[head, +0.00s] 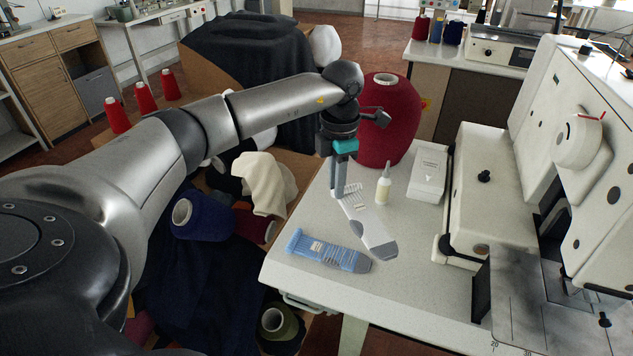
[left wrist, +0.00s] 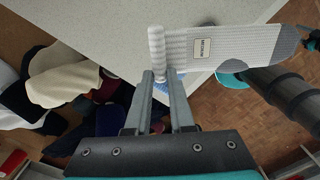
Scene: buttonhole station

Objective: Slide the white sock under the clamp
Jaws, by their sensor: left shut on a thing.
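The white sock (head: 368,222) has a grey toe and a small label. My left gripper (head: 339,190) is shut on its cuff end. The sock slants down to the right from the fingers, above or against the white table; I cannot tell whether its toe touches. In the left wrist view the white sock (left wrist: 225,47) extends right from the fingertips (left wrist: 160,75), its cuff bunched between them. The buttonhole machine (head: 590,165) stands at the right, with a metal plate (head: 530,310) at its base. I cannot clearly make out the clamp.
A blue sock (head: 328,252) lies on the table (head: 400,300) just in front of the white one. A small glue bottle (head: 383,188), a white box (head: 428,172) and a large red yarn cone (head: 390,125) stand behind. The table's front middle is clear.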

